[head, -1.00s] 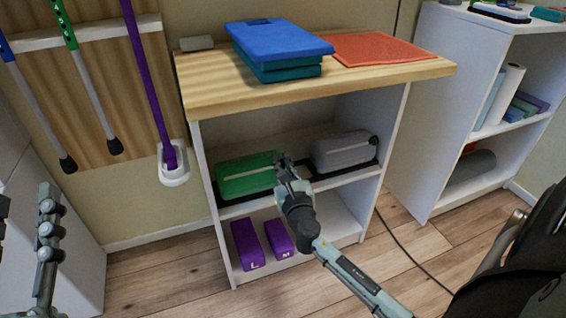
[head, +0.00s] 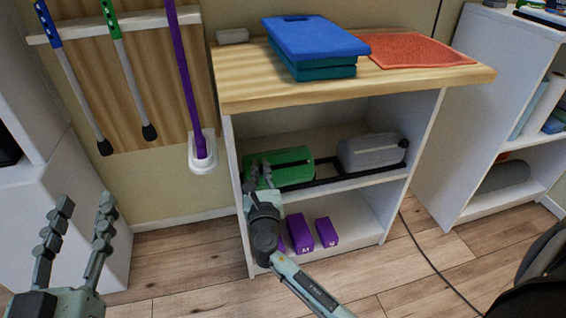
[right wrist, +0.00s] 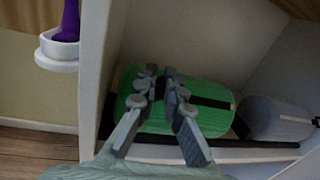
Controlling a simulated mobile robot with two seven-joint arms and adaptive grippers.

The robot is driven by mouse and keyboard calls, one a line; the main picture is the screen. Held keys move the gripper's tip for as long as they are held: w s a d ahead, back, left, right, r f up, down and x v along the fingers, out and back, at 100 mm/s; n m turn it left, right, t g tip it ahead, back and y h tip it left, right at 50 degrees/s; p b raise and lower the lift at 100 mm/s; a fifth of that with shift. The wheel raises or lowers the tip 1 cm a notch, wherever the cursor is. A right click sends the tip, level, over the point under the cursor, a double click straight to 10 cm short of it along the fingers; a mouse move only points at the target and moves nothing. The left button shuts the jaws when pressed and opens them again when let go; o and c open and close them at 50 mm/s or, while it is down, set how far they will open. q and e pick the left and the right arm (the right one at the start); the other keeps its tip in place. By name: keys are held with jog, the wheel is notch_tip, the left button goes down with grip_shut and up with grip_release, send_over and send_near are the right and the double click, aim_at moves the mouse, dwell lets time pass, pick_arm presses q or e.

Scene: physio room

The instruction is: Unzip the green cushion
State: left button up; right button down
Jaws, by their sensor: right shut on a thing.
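The green cushion (head: 292,156) lies on the middle shelf of the low unit, at its left side. It also shows in the right wrist view (right wrist: 205,87). A dark strip runs along its face to the right of my right gripper (head: 258,172), where a pale line ran before. This gripper is at the cushion's left part, its fingers together (right wrist: 159,72). It is shut on what appears to be the zip pull, which the fingers hide. My left gripper (head: 84,214) is open and empty, away from the shelf at the lower left.
A grey cushion (head: 368,152) lies right of the green one. Purple blocks (head: 300,233) stand on the shelf below. The unit's left side panel (right wrist: 98,75) is close to my right gripper. Blue and teal blocks (head: 315,38) and an orange mat (head: 420,50) lie on top.

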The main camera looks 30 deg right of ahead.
pick_arm(q)
jog(key=shift+w+f, duration=0.1)
jog(key=shift+f, duration=0.15)
pick_arm(e)
jog(key=shift+w+a, duration=0.2)
jog(key=shift+a, duration=0.75)
jog(key=c, duration=1.7)
grip_release()
